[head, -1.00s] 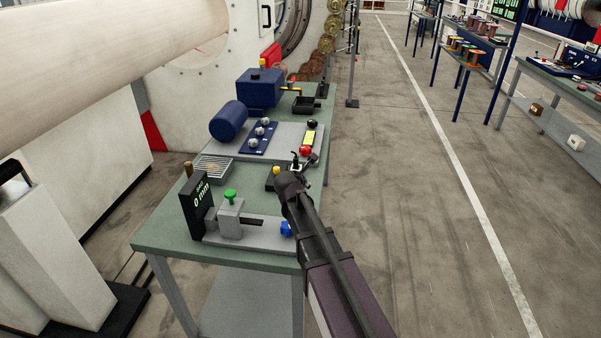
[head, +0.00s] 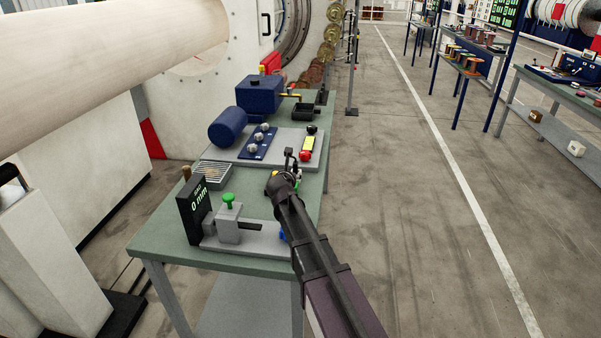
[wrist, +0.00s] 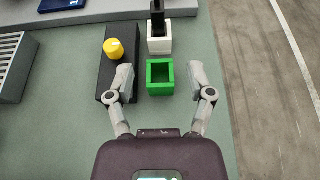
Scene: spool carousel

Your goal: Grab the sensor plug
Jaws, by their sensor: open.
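My gripper (wrist: 160,70) is open and empty over the table's right side. In the wrist view its two fingers stand either side of a hollow green square block (wrist: 160,90), without visible contact. Just beyond it is a white block (wrist: 159,45) with a black upright piece (wrist: 157,18) standing in it. This looks like the sensor plug, though I cannot be sure. To the left, a yellow knob (wrist: 114,49) sits on a long black block (wrist: 117,80), close to the left finger. In the head view my arm and gripper (head: 290,177) partly hide these pieces.
The green-topped table (head: 165,240) also holds a gauge reading 0 mm (head: 196,208), a slotted tray (head: 212,175), and a blue motor (head: 228,126). A red button (head: 305,156) is beyond the gripper. Open floor (head: 400,200) lies right of the table.

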